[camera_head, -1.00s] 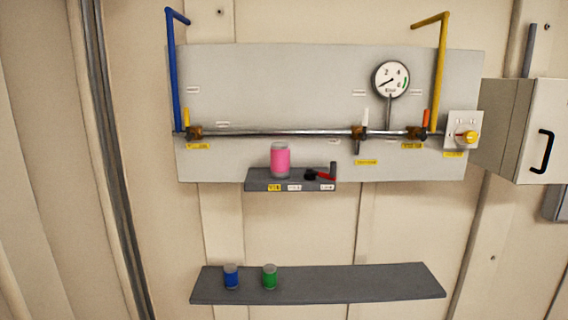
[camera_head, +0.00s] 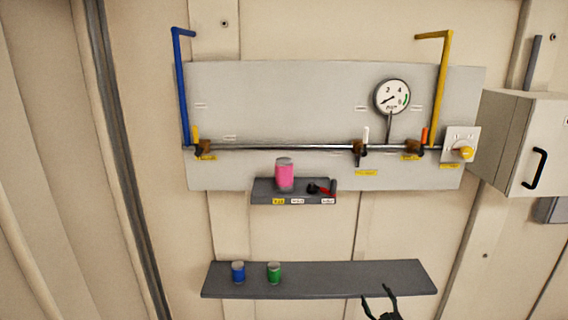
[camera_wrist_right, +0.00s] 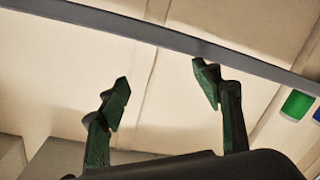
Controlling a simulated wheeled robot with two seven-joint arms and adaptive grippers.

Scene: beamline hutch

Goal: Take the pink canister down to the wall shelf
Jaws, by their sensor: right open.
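The pink canister (camera_head: 284,175) stands upright on the small grey ledge (camera_head: 262,197) of the wall panel. The wall shelf (camera_head: 330,278) is the long dark grey board below it. My right gripper (camera_head: 378,294) shows at the bottom of the head view, in front of the right part of the shelf's front edge. It is open and empty, below and to the right of the pink canister. In the right wrist view its two fingers (camera_wrist_right: 163,84) are spread apart, with the shelf edge (camera_wrist_right: 150,32) beyond them. My left gripper is not in view.
A blue canister (camera_head: 238,272) and a green canister (camera_head: 274,273) stand on the shelf's left part. The shelf's middle and right are clear. A black and red item (camera_head: 321,188) lies right of the pink canister. A pipe (camera_head: 290,148) with valves runs above; a cabinet (camera_head: 520,140) juts out at right.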

